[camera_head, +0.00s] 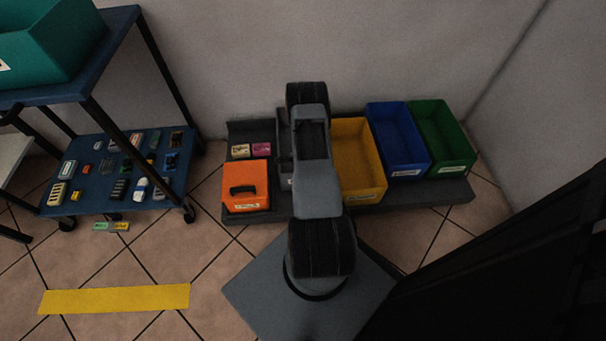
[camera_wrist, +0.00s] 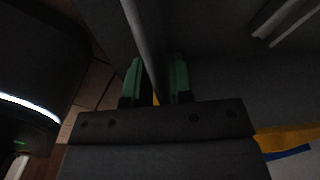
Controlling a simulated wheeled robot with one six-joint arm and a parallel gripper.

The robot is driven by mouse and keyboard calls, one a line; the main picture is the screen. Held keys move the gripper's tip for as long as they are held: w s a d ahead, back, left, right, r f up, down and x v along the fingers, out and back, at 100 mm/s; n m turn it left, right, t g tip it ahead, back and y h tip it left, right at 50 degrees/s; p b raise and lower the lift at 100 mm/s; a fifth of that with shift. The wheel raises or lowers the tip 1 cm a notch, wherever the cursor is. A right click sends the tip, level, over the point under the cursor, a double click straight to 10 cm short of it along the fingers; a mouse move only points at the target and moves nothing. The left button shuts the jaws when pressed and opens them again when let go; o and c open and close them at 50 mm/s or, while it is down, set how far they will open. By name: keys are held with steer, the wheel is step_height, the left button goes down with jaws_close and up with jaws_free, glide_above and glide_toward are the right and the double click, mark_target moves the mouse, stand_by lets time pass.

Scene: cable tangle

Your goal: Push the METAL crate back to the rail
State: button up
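A grey crate (camera_head: 284,147), which looks like the metal one, stands between the orange box and the yellow crate. My arm hides most of it in the head view, and its label cannot be read. My gripper is hidden behind my arm in the head view. In the wrist view its two green fingers (camera_wrist: 157,82) stand apart, one on each side of a thin grey rim (camera_wrist: 141,35). A gap shows beside the rim, so the fingers look open around it. The rail behind the crate cannot be made out clearly.
A yellow crate (camera_head: 362,148), a blue crate (camera_head: 398,138) and a green crate (camera_head: 441,137) stand to the right on the dark platform (camera_head: 452,190). An orange box (camera_head: 245,185) stands to the left, with two small blocks behind it. A blue cart (camera_head: 118,170) is at left.

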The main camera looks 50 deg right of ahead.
jaws_close()
stand_by(1.0)
steer(key=shift+o, duration=1.6)
jaws_free()
